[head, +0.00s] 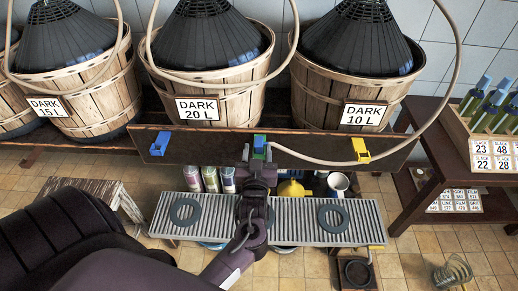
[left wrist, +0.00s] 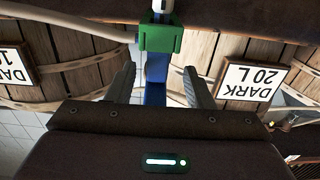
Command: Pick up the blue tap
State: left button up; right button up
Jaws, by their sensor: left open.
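The blue tap (head: 259,137) sits at a green clip (head: 259,148) on the front edge of the dark board, in the middle. In the left wrist view the blue tap (left wrist: 155,70) hangs below the green clip (left wrist: 160,38), between my fingers. My left gripper (head: 258,157) is open, with one finger on each side of the tap. In the left wrist view gaps show between the tap and both fingers of the gripper (left wrist: 160,77). A pale hose (head: 330,161) runs from near the tap to the right. My right gripper is not in view.
A blue clip (head: 160,143) and a yellow clip (head: 361,149) sit on the board (head: 210,147). Baskets with dark demijohns stand behind. A grey slatted bench (head: 295,233) with rings lies below. A bottle crate (head: 480,140) stands right.

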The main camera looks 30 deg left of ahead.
pick_arm(q)
jog(key=x, duration=0.3)
jog(key=shift+w+f, duration=0.1)
jog(key=shift+w, duration=0.25)
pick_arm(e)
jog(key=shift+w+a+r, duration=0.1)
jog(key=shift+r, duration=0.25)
pick_arm(q)
grip_shut()
